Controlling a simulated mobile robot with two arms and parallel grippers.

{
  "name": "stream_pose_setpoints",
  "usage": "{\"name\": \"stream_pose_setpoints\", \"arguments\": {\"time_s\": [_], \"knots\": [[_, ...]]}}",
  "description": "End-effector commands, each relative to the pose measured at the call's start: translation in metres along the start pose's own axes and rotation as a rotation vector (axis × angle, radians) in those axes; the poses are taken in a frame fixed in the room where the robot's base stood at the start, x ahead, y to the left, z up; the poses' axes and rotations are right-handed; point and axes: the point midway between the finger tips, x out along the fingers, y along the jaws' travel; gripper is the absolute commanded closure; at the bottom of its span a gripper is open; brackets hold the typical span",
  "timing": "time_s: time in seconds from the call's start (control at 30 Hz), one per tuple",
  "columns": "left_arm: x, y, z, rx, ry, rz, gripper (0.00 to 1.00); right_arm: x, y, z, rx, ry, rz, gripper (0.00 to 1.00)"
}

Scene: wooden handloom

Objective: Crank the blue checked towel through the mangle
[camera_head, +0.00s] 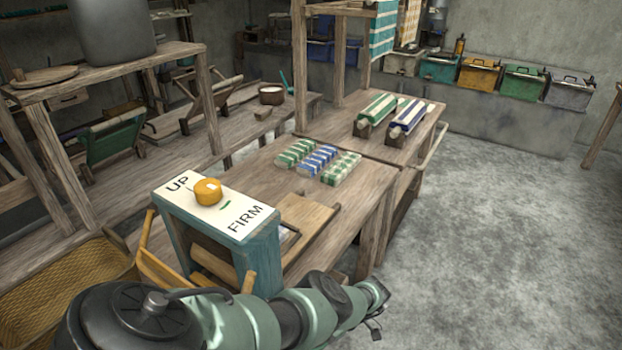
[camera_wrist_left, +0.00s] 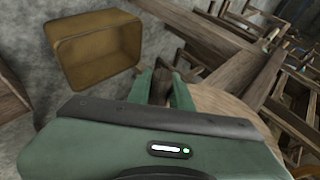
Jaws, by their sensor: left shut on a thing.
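The mangle (camera_head: 215,240) is a teal frame with a white top marked UP and FIRM and an orange knob (camera_head: 208,191) on it. A pale wooden roller shows low in its side. A blue-and-white patterned folded cloth (camera_head: 318,159) lies on the bench between two green ones. No blue cloth shows at the mangle, whose lower part is hidden by my arm. In the left wrist view my left gripper (camera_wrist_left: 160,88) is shut on a short dark wooden piece (camera_wrist_left: 161,82), likely the crank handle, partly hidden. My right gripper is not in view.
A wooden board (camera_head: 304,219) lies beside the mangle on the bench (camera_head: 350,215). A woven basket (camera_head: 65,285) stands at left. Green and blue striped rolls (camera_head: 408,118) lie farther back. Open grey floor (camera_head: 500,240) spreads at right.

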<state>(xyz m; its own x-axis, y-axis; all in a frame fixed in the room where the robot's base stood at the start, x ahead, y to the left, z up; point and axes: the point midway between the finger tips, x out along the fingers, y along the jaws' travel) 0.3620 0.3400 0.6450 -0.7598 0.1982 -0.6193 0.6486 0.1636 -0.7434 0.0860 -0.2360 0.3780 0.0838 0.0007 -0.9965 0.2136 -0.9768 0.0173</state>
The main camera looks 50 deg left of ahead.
Motion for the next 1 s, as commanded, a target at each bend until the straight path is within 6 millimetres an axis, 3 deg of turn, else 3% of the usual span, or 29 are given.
{"name": "stream_pose_setpoints", "arguments": {"time_s": [0.37, 0.4, 0.47, 0.5, 0.83, 1.0], "knots": [[0.004, -0.008, -0.003, 0.003, 0.005, -0.026, 1.00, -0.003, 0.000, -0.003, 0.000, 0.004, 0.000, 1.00], [0.004, -0.008, -0.003, 0.003, 0.005, -0.027, 0.77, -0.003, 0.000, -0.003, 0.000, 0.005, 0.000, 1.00], [0.004, -0.007, -0.003, 0.002, 0.004, -0.026, 0.60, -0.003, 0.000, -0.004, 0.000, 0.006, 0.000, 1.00], [0.004, -0.007, -0.003, 0.003, 0.004, -0.025, 0.58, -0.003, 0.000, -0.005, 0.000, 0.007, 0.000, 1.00], [0.001, -0.006, -0.001, 0.004, 0.001, -0.021, 0.58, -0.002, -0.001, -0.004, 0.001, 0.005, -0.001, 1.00], [-0.021, -0.004, -0.001, 0.003, 0.000, -0.018, 0.58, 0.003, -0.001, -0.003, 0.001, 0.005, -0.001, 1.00]]}}
